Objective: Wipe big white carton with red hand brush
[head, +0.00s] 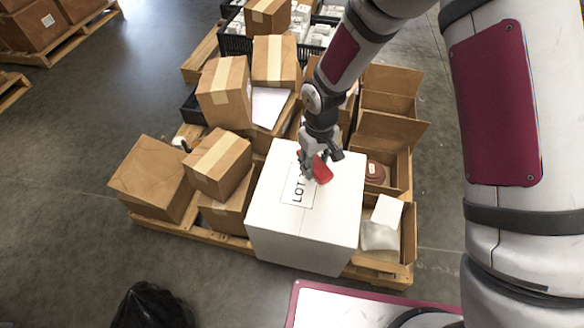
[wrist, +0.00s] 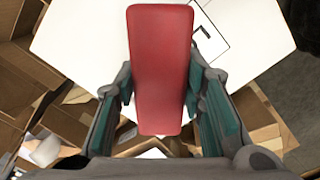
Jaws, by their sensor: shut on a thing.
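The big white carton (head: 310,225) stands at the front of the pallet, with a "LOT" label on its top. My gripper (head: 316,165) is over the carton's top, towards its back edge. It is shut on the red hand brush (head: 321,168), which also fills the middle of the wrist view (wrist: 160,65). The brush lies between the two teal-padded fingers in the wrist view. The carton top (wrist: 85,40) shows behind it there. Its bristles are hidden, and I cannot tell whether they touch the carton.
Brown cartons (head: 218,160) crowd the pallet to the left and behind. Open brown boxes (head: 388,140) stand to the right. A black bag-like object (head: 152,308) is on the floor at the front left. Bare floor (head: 90,110) lies left of the pallet.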

